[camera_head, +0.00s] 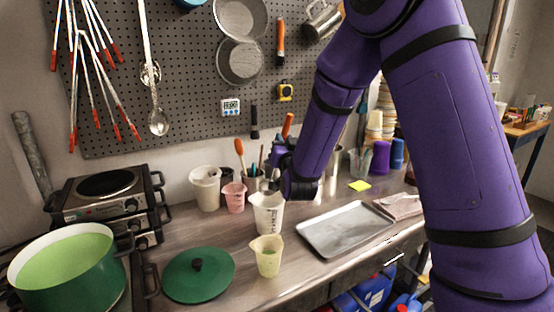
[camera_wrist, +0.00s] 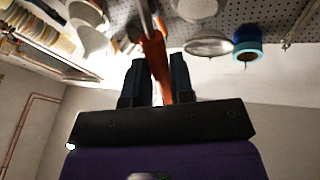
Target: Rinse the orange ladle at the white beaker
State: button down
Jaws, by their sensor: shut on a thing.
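My gripper (camera_head: 279,160) is above the worktop in the head view, over the white beaker (camera_head: 267,215). It is shut on the orange ladle, whose handle (camera_head: 287,124) sticks up above the fingers. In the wrist view the orange handle (camera_wrist: 156,58) runs between the two dark fingers of my gripper (camera_wrist: 157,75). The ladle's lower end is mostly hidden by my gripper and arm; a greyish part shows at the beaker's mouth. I cannot tell whether it is inside. The white beaker stands upright and has dark markings.
A white jug (camera_head: 206,188) and a pink beaker (camera_head: 233,198) stand left. A green lid (camera_head: 198,283) and a green pot (camera_head: 70,278) are further left. A metal tray (camera_head: 345,232) lies right.

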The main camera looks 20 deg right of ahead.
notch_tip(320, 180, down, 12)
jog(key=shift+w+d+r, duration=0.15)
jog(key=shift+w+d, duration=0.1)
jog(key=shift+w, duration=0.15)
dwell(0.7)
dwell(0.5)
jog(key=shift+w+d, duration=0.2)
jog(key=shift+w, duration=0.1)
jog(key=shift+s, duration=0.1)
jog(key=shift+s+a, duration=0.45)
jog(key=shift+s, duration=0.15)
jog(key=shift+w+d, duration=0.1)
jog(key=shift+w, duration=0.05)
jog(key=shift+w+d, duration=0.4)
jog(key=shift+w, duration=0.15)
